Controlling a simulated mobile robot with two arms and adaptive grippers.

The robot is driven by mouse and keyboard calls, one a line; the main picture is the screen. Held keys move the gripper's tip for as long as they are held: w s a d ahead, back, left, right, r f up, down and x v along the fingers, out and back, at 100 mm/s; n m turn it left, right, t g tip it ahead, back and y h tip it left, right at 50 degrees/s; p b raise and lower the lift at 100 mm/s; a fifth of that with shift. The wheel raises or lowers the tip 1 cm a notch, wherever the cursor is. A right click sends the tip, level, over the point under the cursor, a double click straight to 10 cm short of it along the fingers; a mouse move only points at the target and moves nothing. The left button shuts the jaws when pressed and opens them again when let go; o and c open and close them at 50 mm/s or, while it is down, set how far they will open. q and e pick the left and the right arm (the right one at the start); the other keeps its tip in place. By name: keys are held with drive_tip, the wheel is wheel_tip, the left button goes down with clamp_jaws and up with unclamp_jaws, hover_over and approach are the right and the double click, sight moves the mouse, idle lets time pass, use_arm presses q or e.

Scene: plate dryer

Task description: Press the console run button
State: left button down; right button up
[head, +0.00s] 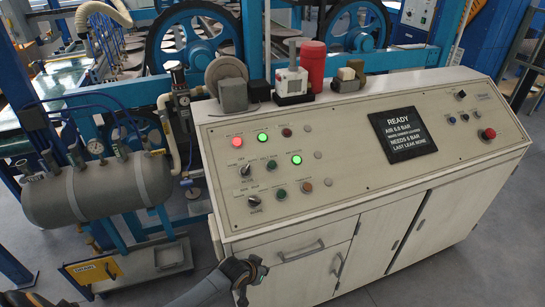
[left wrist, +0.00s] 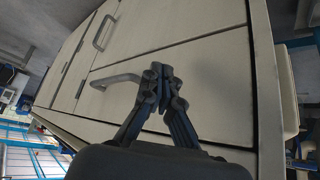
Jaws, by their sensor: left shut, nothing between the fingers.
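The console (head: 350,170) has a sloped cream panel, seen in the head view. At its left are a lit red lamp (head: 237,142), a lit green lamp (head: 262,138), a lit green round control (head: 296,160), a dark green button (head: 281,194) and an orange-brown button (head: 306,188). Their labels are too small to read, so I cannot tell which is the run button. The dark display (head: 402,134) reads READY. My left gripper (left wrist: 160,72) is shut and empty before the console's cabinet front, below the panel. My right gripper is not in view.
A cabinet handle (left wrist: 115,82) appears close beside my left fingertips. A red mushroom button (head: 488,134) is at the panel's right. A red cylinder (head: 312,66) and small devices stand along the back edge. A grey air tank (head: 100,195) with gauges stands left of the console.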

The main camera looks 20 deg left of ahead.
sight(272, 165)
use_arm(q)
drive_tip(key=w+d+r+t+h+p, duration=0.1)
drive_tip(key=w+r+p, duration=0.15)
drive_tip(key=r, duration=0.65)
drive_tip(key=w+d+r+p, duration=0.2)
drive_tip(key=w+r, duration=0.2)
drive_tip(key=r, duration=0.4)
drive_tip(key=w+a+r+t, duration=0.1)
drive_tip(key=w+a+r, duration=0.1)
drive_tip(key=w+r, duration=0.2)
drive_tip(key=w+a+r+t+p, duration=0.1)
drive_tip(key=w+r, duration=0.3)
drive_tip(key=r, duration=0.4)
drive_tip(key=w+a+r+n+t, duration=0.1)
drive_tip(key=w+a+r, duration=0.2)
drive_tip(key=r, duration=0.3)
drive_tip(key=shift+w+a+r+p, duration=0.15)
drive_tip(key=shift+w+a+p, duration=0.2)
drive_tip(key=shift+w, duration=0.1)
